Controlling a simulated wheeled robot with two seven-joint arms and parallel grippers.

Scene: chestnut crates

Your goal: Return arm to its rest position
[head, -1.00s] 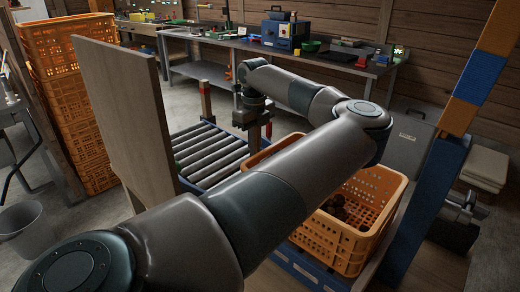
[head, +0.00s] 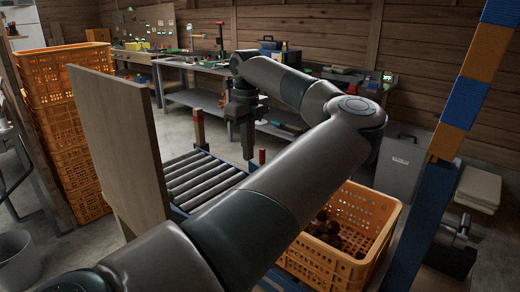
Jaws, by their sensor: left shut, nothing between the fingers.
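My left arm reaches in from the bottom left, across the middle of the head view, and bends back at the elbow. My left gripper (head: 247,150) hangs pointing down above the far end of the roller conveyor. It is shut and empty, with nothing hanging from it. My right gripper is not in view. An orange crate (head: 322,262) with several brown chestnuts (head: 325,228) inside stands to the right of the conveyor, partly hidden behind my forearm.
The roller conveyor (head: 205,178) lies behind a tall wooden board (head: 115,150). Stacked orange crates (head: 70,125) stand at the left. A blue and orange post (head: 465,100) rises at the right. A workbench (head: 200,65) with tools runs along the back wall. A bucket (head: 20,258) stands at lower left.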

